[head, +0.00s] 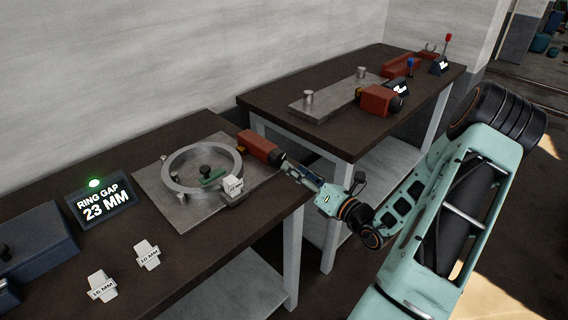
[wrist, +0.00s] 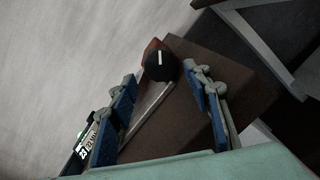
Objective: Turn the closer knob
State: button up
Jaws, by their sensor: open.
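The closer knob (head: 279,158) is black and sits on the end of a red block (head: 257,146) on the near bench. In the wrist view the knob (wrist: 160,66) faces me as a dark disc with a white line mark. My gripper (head: 292,168) is open at the bench's right edge, just in front of the knob. In the wrist view my gripper (wrist: 160,76) has one finger on each side of the knob in the picture. I cannot tell whether either finger touches it. The red block is mostly hidden behind the knob there.
A metal ring (head: 166,177) lies on a plate beside the red block. A display (head: 102,202) reads RING GAP 23 MM under a green light. Two labelled gauges (head: 147,254) lie on the near bench. The far bench (head: 290,130) holds another red block with a black knob (head: 396,103).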

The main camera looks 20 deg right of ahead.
aim_at(281, 159)
jog(key=x, duration=0.6)
jog(key=shift+a, duration=0.1)
jog(key=shift+c, duration=0.5)
jog(key=c, duration=0.8)
